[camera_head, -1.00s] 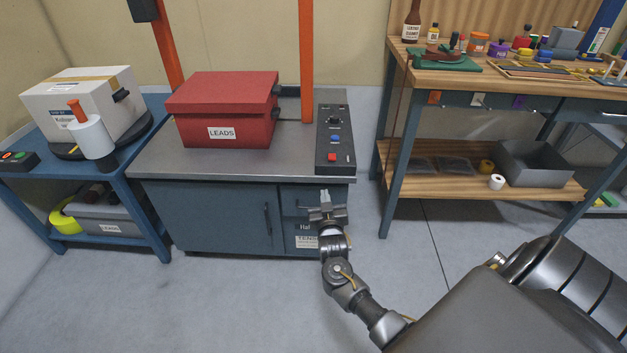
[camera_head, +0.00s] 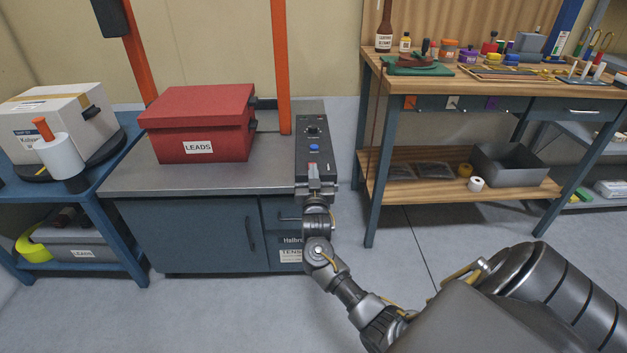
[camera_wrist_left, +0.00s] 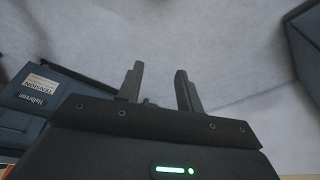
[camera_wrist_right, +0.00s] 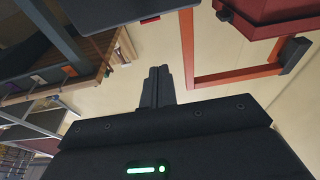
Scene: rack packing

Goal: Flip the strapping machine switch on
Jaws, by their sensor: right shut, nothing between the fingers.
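The strapping machine is a blue-grey cabinet with a grey metal top (camera_head: 160,178) and an orange arch (camera_head: 281,70). Its black control panel (camera_head: 302,150) lies along the top's right edge, with a dark knob (camera_head: 312,130) and a blue button (camera_head: 314,147). My right gripper (camera_head: 313,169) is shut and empty over the panel's near end, partly hiding the red button there. I cannot tell whether it touches the panel. Its shut fingers also show in the right wrist view (camera_wrist_right: 158,75). My left gripper (camera_wrist_left: 160,75) is open and empty, seen only in the left wrist view.
A blue cart (camera_head: 112,165) with a white carton (camera_head: 62,115) stands to the left. A wooden workbench (camera_head: 440,83) stands to the right, with open floor before it.

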